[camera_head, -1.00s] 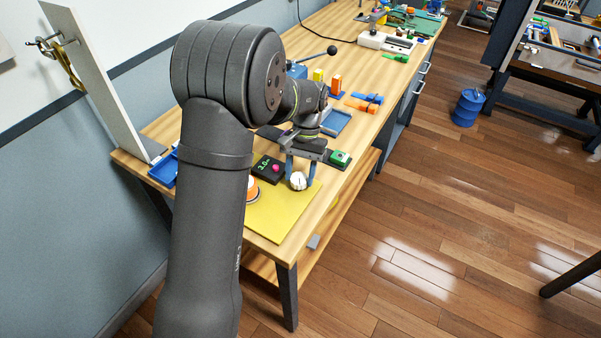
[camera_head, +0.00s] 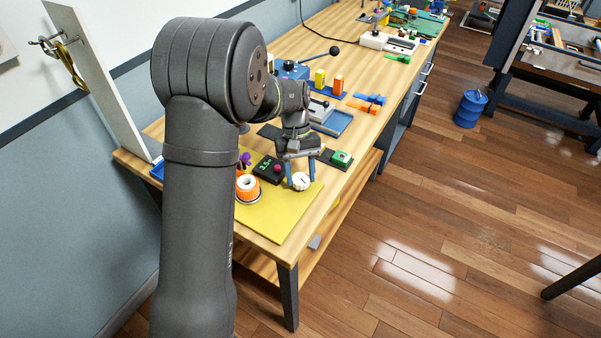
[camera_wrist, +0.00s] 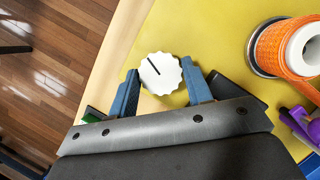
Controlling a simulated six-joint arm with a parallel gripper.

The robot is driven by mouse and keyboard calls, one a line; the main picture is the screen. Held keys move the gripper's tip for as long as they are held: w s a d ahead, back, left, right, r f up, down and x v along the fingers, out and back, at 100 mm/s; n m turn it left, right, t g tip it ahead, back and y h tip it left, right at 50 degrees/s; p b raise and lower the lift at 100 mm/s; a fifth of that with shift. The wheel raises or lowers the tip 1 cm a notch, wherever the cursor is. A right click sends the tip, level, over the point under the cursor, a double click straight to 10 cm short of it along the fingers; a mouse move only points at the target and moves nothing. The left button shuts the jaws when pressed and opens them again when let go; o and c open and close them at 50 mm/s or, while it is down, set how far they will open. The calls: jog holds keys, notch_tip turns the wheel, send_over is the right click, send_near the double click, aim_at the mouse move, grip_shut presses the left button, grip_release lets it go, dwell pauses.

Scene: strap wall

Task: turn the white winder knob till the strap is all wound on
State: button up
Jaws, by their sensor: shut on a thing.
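The white winder knob (camera_head: 301,181) has a scalloped rim and a black line on its face. In the wrist view the knob (camera_wrist: 160,74) sits between the blue fingers of my gripper (camera_wrist: 160,82), which is shut on its rim. My gripper also shows from above in the head view (camera_head: 300,172). The orange strap (camera_wrist: 270,48) is wound around a white core on a round grey-rimmed base. It also shows in the head view (camera_head: 245,183), beside my arm, left of the knob.
The winder stands on a yellow mat (camera_head: 285,222) near the bench front. A black box with green digits (camera_head: 268,168) is behind the knob. A purple clamp-like piece (camera_wrist: 302,124) is near the strap.

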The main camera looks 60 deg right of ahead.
dwell(0.3)
jog(key=o, duration=1)
jog(key=v, duration=1.7)
jog(key=shift+r, duration=0.3)
jog(key=shift+f, duration=0.15)
jog(key=x, duration=1.7)
jog(key=shift+f, duration=0.15)
